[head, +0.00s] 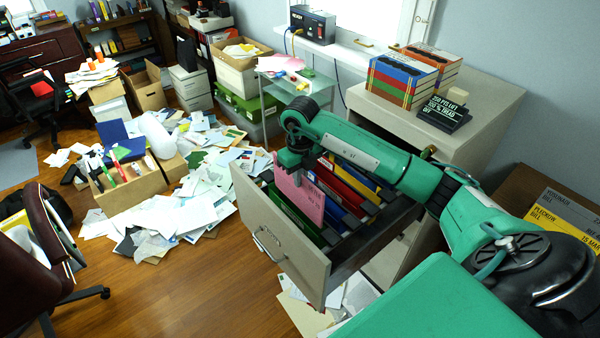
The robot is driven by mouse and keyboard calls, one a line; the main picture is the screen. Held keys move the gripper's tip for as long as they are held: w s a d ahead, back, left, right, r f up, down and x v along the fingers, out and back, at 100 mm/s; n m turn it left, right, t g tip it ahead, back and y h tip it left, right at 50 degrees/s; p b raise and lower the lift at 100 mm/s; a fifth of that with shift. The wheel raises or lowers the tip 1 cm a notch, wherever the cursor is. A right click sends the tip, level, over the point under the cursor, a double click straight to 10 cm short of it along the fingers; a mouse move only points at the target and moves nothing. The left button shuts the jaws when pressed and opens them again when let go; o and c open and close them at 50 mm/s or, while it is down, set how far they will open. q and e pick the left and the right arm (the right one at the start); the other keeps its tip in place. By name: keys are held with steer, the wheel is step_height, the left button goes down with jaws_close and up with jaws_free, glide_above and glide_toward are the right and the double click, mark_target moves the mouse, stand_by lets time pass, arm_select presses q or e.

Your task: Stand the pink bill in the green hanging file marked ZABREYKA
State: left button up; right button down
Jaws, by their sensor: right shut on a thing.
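The pink bill (299,194) hangs upright from my right gripper (289,160), which is shut on its top edge. The bill is over the open file drawer (282,236), near its left front part, with its lower edge among the hanging files. Whether it is inside a file or in front of one I cannot tell. A green hanging file (296,218) shows just in front of and below the bill. Red, yellow and blue files stand behind it. No name on any file tab can be read. My left gripper is not in view.
The grey filing cabinet (487,98) bears boxed books (402,80) and a black sign (444,114). Loose papers (190,210) cover the floor left of the drawer. A wooden box (128,190) and a dark red chair (30,255) stand further left. Bare floor lies front left.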

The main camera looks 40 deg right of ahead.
stand_by(0.3)
steer(key=shift+f+b, duration=2.95)
steer(key=shift+f, duration=0.65)
steer(key=c, duration=1.5)
jaws_free()
step_height(320, 180, up, 12)
steer(key=shift+w+r+b, duration=0.1)
steer(key=shift+r+b, duration=0.15)
steer(key=shift+b, duration=0.95)
steer(key=shift+r, duration=0.65)
